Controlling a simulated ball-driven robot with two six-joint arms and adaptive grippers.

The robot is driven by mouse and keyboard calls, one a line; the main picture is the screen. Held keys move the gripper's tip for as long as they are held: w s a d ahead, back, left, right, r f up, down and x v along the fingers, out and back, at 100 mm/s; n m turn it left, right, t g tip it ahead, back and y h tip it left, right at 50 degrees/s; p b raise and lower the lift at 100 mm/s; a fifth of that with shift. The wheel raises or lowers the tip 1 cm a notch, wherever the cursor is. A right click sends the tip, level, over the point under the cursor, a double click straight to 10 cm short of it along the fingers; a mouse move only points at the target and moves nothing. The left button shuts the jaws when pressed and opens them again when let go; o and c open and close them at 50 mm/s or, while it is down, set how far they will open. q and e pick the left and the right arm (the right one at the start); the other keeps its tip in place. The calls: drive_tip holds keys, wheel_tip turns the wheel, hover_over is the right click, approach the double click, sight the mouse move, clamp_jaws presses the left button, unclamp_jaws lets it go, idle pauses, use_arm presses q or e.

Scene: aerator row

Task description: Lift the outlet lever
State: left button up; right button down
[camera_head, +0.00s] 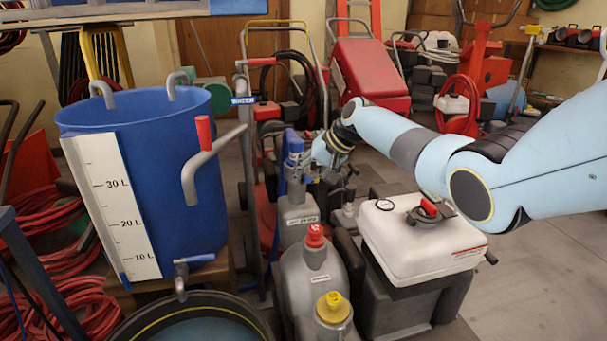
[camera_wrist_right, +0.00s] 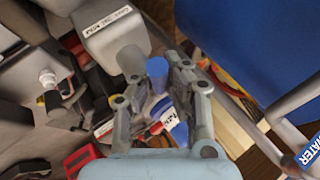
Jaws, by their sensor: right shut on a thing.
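My right gripper (camera_head: 308,167) reaches in from the right in the head view, at the top of a grey container (camera_head: 297,218) with a white label. In the right wrist view its fingers (camera_wrist_right: 157,80) are closed around a blue cylindrical piece (camera_wrist_right: 157,68), which seems to be the outlet lever's grip. Blue also shows beside the gripper in the head view (camera_head: 293,143). The fingers hide much of the held piece and its joint. The labelled grey container (camera_wrist_right: 112,38) is beyond the fingers in the wrist view. My left gripper is out of view.
A large blue tank (camera_head: 170,150) with a litre scale (camera_head: 110,200) stands at left. A red-tipped grey pipe (camera_head: 205,155) and a small blue-handled tap (camera_head: 190,262) are by it. A white container (camera_head: 420,240) stands beneath my right arm. Red-capped (camera_head: 315,236) and yellow-capped containers (camera_head: 333,308) stand in front.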

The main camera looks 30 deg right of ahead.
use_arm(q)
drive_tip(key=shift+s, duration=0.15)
use_arm(e)
drive_tip(key=shift+d, duration=0.15)
drive_tip(key=c, duration=1.4)
unclamp_jaws()
drive_tip(key=shift+s, duration=0.1)
drive_tip(key=shift+c, duration=0.2)
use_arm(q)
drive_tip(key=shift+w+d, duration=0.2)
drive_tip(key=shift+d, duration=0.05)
use_arm(e)
drive_tip(key=shift+o, duration=0.6)
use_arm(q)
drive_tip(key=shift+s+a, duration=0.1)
use_arm(e)
drive_tip(key=v, duration=1.2)
